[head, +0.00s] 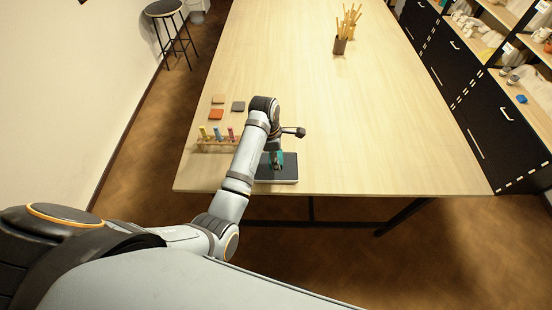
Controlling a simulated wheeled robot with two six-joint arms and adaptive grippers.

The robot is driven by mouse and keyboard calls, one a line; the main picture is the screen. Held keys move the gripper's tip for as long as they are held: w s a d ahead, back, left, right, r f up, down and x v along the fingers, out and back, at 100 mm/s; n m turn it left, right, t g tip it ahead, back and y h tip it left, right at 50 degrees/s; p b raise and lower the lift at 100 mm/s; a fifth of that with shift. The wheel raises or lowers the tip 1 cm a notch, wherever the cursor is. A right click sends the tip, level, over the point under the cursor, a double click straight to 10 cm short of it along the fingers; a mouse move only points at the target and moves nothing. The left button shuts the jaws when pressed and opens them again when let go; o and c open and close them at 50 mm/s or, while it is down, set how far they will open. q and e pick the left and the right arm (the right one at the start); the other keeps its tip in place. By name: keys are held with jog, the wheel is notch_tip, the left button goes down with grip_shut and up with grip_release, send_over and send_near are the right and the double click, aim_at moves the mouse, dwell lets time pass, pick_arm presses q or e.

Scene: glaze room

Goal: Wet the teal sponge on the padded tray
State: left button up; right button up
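The padded tray (290,179) is a dark pad with a pale edge near the front edge of the table. The teal sponge (281,158) shows as a small teal patch over the tray, partly hidden by my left arm. My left gripper (275,160) points down over the tray, right at the sponge. Its fingers are dark and small here, so I cannot tell if they are closed on the sponge. I cannot tell whether the sponge touches the pad. My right gripper is out of view.
A wooden rack (205,147) with coloured vials stands left of my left arm. Behind it lie an orange tile (216,114), a tan tile (218,99) and a grey tile (238,106). A brush pot (340,46) stands far back. The table's right side is clear.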

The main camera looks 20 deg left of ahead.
pick_arm(q)
jog(key=shift+f+b, duration=1.1)
jog(key=shift+f, duration=1.95)
jog(key=shift+f, duration=0.15)
jog(key=shift+s+f+p, duration=0.15)
jog(key=shift+p, duration=0.25)
dwell(0.4)
notch_tip(320, 180, up, 2)
jog(key=shift+r+p, duration=0.2)
jog(key=shift+p, duration=0.55)
jog(key=shift+r, duration=2.4)
